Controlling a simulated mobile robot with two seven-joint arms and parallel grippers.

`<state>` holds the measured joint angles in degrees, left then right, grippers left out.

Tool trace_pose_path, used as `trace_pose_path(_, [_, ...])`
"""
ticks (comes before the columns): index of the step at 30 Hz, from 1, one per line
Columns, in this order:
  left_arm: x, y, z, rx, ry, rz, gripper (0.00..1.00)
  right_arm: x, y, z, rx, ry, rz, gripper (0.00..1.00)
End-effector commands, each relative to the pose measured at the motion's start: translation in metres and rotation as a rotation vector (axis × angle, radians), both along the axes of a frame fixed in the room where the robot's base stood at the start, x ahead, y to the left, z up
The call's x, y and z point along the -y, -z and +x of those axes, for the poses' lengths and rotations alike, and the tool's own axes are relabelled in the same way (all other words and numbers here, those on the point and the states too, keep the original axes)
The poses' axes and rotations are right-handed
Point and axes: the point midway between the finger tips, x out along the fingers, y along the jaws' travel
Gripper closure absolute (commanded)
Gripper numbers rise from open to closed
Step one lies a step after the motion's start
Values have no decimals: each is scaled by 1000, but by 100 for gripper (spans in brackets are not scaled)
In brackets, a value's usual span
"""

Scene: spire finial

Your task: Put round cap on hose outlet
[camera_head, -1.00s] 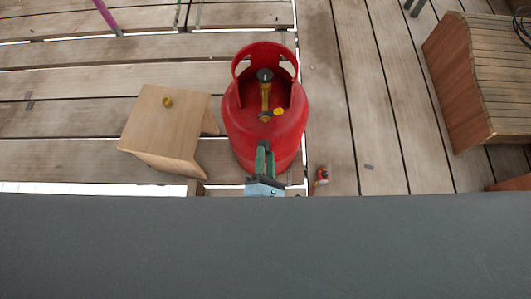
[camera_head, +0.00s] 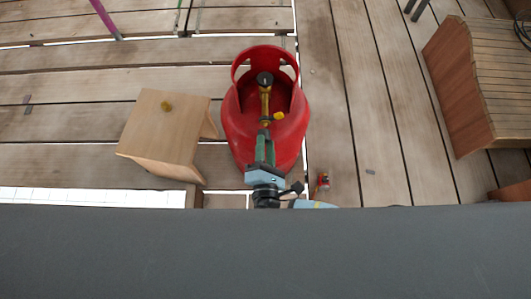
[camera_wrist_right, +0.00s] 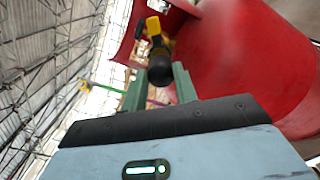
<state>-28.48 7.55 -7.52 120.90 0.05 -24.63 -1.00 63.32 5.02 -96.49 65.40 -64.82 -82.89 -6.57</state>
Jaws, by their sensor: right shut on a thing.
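A red gas cylinder (camera_head: 240,130) stands upright on the deck, with a brass valve (camera_head: 265,103) inside its collar. The valve has a black knob (camera_head: 265,79) on top and a yellow part (camera_head: 279,115) at its side. My right gripper (camera_head: 265,138) reaches over the cylinder's near side, fingertips close to the valve. In the right wrist view, its green fingers (camera_wrist_right: 159,85) flank a dark round piece, which looks like the round cap (camera_wrist_right: 160,70). It lines up with the brass body behind; whether they touch is unclear. The hose outlet is hidden. My left gripper is out of view.
A small red item (camera_head: 323,181) lies on the deck at right. A slatted wooden bench (camera_head: 490,85) stands far right.

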Motion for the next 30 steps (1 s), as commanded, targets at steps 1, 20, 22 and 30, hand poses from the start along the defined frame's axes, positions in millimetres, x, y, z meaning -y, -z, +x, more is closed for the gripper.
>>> trace_pose_path(1, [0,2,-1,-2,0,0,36,0,0,4,1,-1,0,91])
trace_pose_path(20, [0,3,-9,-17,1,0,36,0,0,12,0,0,1,91])
trace_pose_path(22, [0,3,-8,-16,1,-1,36,0,0,12,0,0,1,91])
trace_pose_path(30, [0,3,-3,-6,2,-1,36,0,0,12,-1,1,1,91])
